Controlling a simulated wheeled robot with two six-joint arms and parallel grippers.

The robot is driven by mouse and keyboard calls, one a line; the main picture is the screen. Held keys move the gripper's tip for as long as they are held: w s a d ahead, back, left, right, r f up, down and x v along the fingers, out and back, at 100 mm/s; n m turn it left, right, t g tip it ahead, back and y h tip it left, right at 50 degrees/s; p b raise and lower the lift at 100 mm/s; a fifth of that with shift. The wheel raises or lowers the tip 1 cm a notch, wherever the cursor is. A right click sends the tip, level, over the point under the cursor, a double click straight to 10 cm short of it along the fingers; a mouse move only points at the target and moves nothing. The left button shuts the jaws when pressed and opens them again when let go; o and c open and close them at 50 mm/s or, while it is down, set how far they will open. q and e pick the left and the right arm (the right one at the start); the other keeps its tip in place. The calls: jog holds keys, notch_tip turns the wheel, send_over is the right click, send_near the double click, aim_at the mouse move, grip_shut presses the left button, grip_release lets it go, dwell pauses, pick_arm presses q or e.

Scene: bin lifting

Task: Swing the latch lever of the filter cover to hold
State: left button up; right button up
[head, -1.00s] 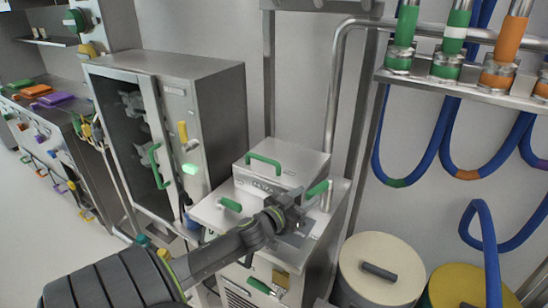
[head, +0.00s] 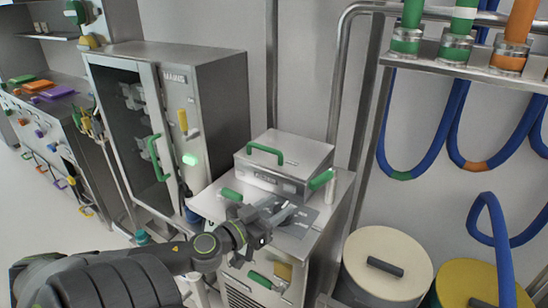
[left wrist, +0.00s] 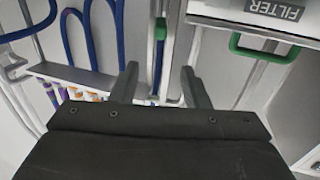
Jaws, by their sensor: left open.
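The filter cover (head: 285,160) is a steel box lid with a green handle on top, set on a steel cabinet. It also shows at the upper right of the left wrist view, with an upside-down FILTER label (left wrist: 270,12). The latch lever with its green grip (head: 320,180) stands at the cover's right front corner, tilted up to the right. In the left wrist view a green grip (left wrist: 160,28), seemingly this lever's, lies beyond the fingertips, apart from them. My left gripper (head: 287,212) is open and empty over the cabinet top, in front of the cover. My right gripper is out of view.
A second green grip (head: 231,194) lies at the cabinet top's left. A glass-door cabinet (head: 165,125) stands left. Two lidded drums (head: 388,262) stand right, under blue hoses (head: 450,150).

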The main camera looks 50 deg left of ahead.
pick_arm(q)
jog(key=shift+c, duration=0.3)
jog(key=shift+r+p, duration=0.1)
jog(key=shift+p, duration=0.2)
jog(key=c, duration=0.5)
jog(key=m+p, duration=0.1)
jog(key=m+y+p, duration=0.1)
jog(key=m, duration=0.1)
jog(key=shift+w+y+p, duration=0.3)
jog(key=shift+w+p, duration=0.05)
jog(key=shift+p, duration=0.05)
grip_shut()
jog(key=w+d+f+m+y+p, duration=0.25)
jog(key=w+d+m+p, duration=0.25)
jog(key=d+m+p, duration=0.55)
jog(key=w+a+m+b, duration=0.1)
jog(key=w+a, duration=0.7)
jog(key=w, duration=0.1)
jog(key=shift+r+m+g, duration=0.3)
jog(key=shift+r+m, duration=0.05)
